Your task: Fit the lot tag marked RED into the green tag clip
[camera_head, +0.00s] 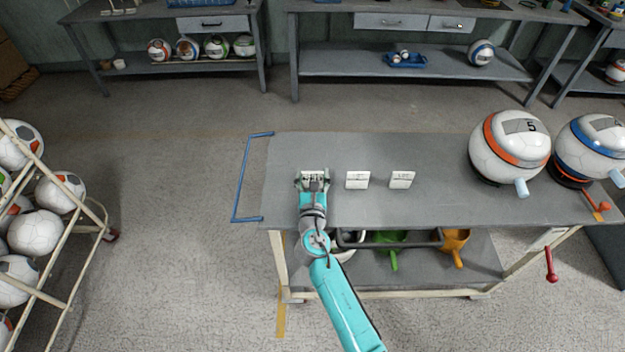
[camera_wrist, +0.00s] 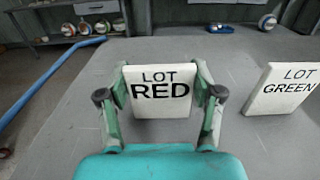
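The lot tag marked RED (camera_wrist: 160,92) is a white plate standing on the table straight ahead in the wrist view. It also shows in the head view (camera_head: 313,174), partly covered by my gripper. My gripper (camera_wrist: 160,75) has one finger at each side edge of this tag. I cannot tell whether the fingers press on it. A second white tag, marked GREEN (camera_wrist: 285,90), stands to its right; it is the middle tag in the head view (camera_head: 357,180). I cannot make out a green tag clip in either view.
A third white tag (camera_head: 402,179) stands further right on the grey table (camera_head: 440,205). Two large ball-shaped machines (camera_head: 508,150) (camera_head: 590,150) stand at the right end. A green object (camera_head: 392,257) and an orange one (camera_head: 455,245) are on the lower shelf. A ball rack (camera_head: 70,255) is left.

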